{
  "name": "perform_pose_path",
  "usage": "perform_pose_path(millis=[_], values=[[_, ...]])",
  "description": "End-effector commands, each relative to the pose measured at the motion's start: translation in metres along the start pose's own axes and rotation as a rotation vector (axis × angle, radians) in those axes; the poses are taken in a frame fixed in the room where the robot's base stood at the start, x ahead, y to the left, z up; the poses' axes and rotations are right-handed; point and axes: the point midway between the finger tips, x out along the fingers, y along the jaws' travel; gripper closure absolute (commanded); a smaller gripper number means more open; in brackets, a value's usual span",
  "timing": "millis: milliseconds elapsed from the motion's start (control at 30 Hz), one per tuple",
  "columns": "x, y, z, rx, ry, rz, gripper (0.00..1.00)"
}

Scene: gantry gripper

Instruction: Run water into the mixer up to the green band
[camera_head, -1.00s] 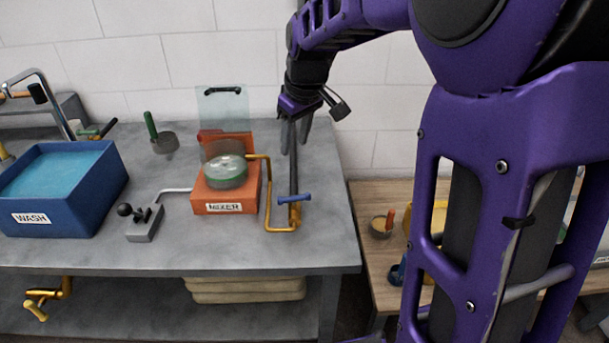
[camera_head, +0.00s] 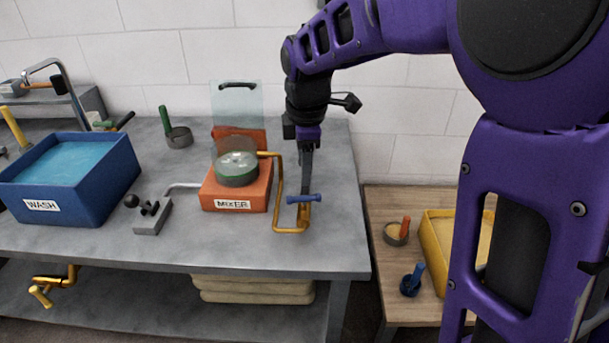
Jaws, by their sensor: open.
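The mixer (camera_head: 236,192) is an orange box labelled MIXER on the grey bench, with a clear round bowl (camera_head: 236,166) on top. The bowl holds whitish contents, and a green band (camera_head: 237,180) runs around its lower part. A brass pipe (camera_head: 277,192) loops from the mixer to a valve with a blue handle (camera_head: 304,199). My gripper (camera_head: 306,180) is open and points down just above the blue handle. I cannot tell whether the fingers touch it. The exact level in the bowl is too small to read.
A blue WASH basin (camera_head: 25,206) of water stands at the left. A grey lever box (camera_head: 152,217) sits left of the mixer, and a green-handled pan (camera_head: 178,137) behind it. A wooden table (camera_head: 378,208) with a yellow bin (camera_head: 432,245) stands at the right.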

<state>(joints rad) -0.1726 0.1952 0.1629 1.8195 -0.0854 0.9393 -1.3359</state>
Motion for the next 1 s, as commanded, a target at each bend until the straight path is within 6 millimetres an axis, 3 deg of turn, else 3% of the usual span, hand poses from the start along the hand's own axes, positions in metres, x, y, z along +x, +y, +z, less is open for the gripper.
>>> perform_pose_path(millis=[200,400,600,867,900,1000], values=[[0.051,-0.001,0.0,0.0,0.0,-0.003,0.5],[0.082,-0.001,0.0,0.001,0.0,-0.002,0.5],[0.096,0.0,0.0,0.002,0.0,0.0,0.5],[0.097,0.0,0.0,0.002,0.0,0.001,0.5],[0.097,0.0,0.0,0.002,0.0,0.001,0.52],[0.097,0.0,0.0,0.002,0.0,0.001,0.7]])
